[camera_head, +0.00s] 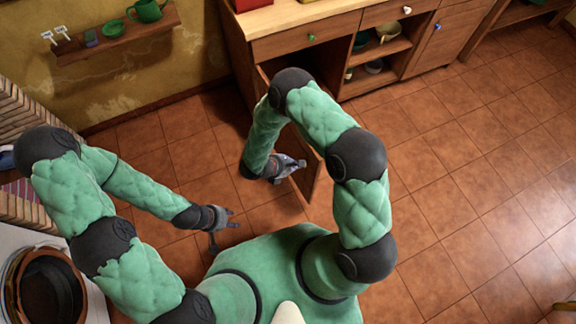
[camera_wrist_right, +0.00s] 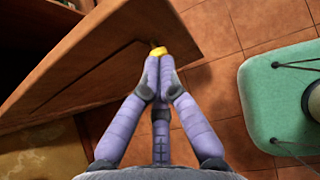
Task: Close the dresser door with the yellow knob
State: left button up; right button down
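The dresser (camera_head: 245,50) stands at the top of the head view. Its brown door (camera_head: 313,178) is swung open toward me and mostly hidden behind my right arm; in the right wrist view the door (camera_wrist_right: 110,70) crosses the upper left. The yellow knob (camera_wrist_right: 158,51) is near the door's edge, just at my right fingertips. My right gripper (camera_wrist_right: 159,62) has its fingertips together at the knob; whether they pinch it I cannot tell. It also shows beside the door in the head view (camera_head: 297,164). My left gripper (camera_head: 226,224) is open and empty over the floor.
The dresser also has a green knob (camera_head: 311,37), a white knob (camera_head: 406,9), a blue knob (camera_head: 438,27) and open shelves with bowls. A wall shelf (camera_head: 120,38) holds a green mug. A round dark pot (camera_head: 48,290) is at lower left. The tiled floor at right is clear.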

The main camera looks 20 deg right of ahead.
jog(key=shift+w+d+f+b, duration=0.1)
jog(key=shift+w+d+f, duration=0.05)
jog(key=shift+d, duration=0.7)
jog(key=shift+w+d+f+b, duration=0.1)
jog(key=shift+w+d+f, duration=0.05)
jog(key=shift+d, duration=0.65)
jog(key=shift+w+d+f+b, duration=0.1)
jog(key=shift+w+d+f, duration=0.05)
jog(key=shift+d, duration=0.7)
jog(key=shift+d, duration=0.15)
